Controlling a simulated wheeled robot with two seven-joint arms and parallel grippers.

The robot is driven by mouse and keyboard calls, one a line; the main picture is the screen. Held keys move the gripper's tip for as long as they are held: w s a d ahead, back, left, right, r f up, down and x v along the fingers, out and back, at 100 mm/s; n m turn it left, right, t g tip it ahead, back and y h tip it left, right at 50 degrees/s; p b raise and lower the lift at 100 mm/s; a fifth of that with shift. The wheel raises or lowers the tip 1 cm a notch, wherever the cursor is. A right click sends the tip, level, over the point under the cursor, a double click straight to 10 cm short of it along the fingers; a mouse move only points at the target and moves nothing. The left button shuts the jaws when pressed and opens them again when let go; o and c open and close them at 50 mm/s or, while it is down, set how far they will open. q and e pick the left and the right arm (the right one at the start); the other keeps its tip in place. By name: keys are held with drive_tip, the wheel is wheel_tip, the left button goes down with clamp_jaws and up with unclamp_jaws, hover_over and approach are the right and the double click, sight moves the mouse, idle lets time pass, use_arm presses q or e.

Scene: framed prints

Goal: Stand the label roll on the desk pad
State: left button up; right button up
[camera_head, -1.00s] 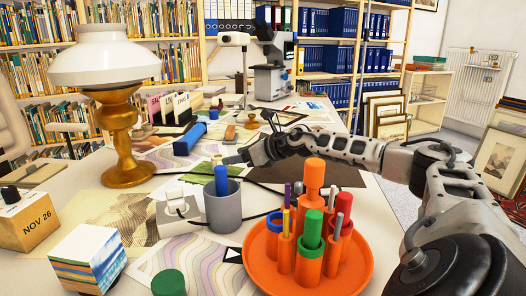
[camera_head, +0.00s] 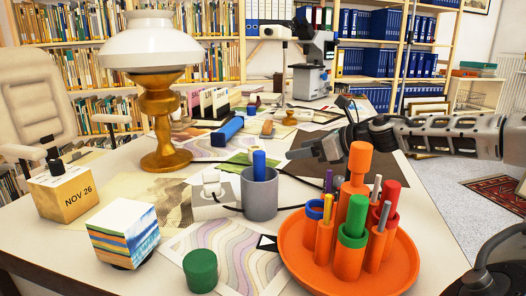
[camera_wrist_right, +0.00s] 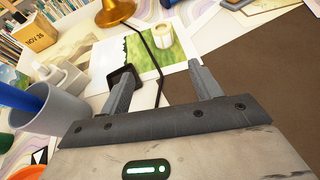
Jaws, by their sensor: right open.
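The label roll (camera_wrist_right: 163,55) is a small pale cylinder with a hole in its top. In the right wrist view it stands upright on a print with a green patch, beyond my fingertips. In the head view it is hard to make out behind the grey cup. The desk pad is the dark brown sheet at right in the wrist view (camera_wrist_right: 250,75); it also shows under my right arm in the head view (camera_head: 385,170). My right gripper (camera_wrist_right: 160,80) is open and empty, low over the desk near the pad's left edge, apart from the roll. My left gripper is out of view.
A grey cup (camera_head: 260,200) with a blue stick stands in front of the roll's area. An orange pen stand (camera_head: 400,265) is nearer at right. A brass lamp (camera_head: 165,130), a date block (camera_head: 62,193) and a picture cube (camera_head: 122,240) stand at left. A black cable runs by the gripper.

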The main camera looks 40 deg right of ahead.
drive_tip(key=p+x, duration=0.2)
drive_tip(key=x, duration=0.1)
drive_tip(key=shift+w+a, duration=0.2)
drive_tip(key=shift+w, duration=0.2)
drive_tip(key=p+x, duration=0.3)
drive_tip(key=x, duration=0.1)
drive_tip(key=shift+w+f, duration=0.2)
drive_tip(key=shift+w, duration=0.2)
drive_tip(key=shift+w+f, duration=0.25)
drive_tip(key=shift+w, duration=0.1)
drive_tip(key=x, duration=0.5)
drive_tip(key=shift+w+d, duration=0.1)
drive_tip(key=shift+d, duration=0.2)
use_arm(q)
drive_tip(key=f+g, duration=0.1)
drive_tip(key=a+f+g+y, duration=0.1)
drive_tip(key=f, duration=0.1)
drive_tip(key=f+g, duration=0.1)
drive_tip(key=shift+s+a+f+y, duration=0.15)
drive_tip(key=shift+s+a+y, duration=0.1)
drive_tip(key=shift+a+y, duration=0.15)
use_arm(e)
drive_tip(key=c, duration=1.1)
drive_tip(key=shift+r, duration=0.1)
drive_tip(key=shift+c, duration=0.2)
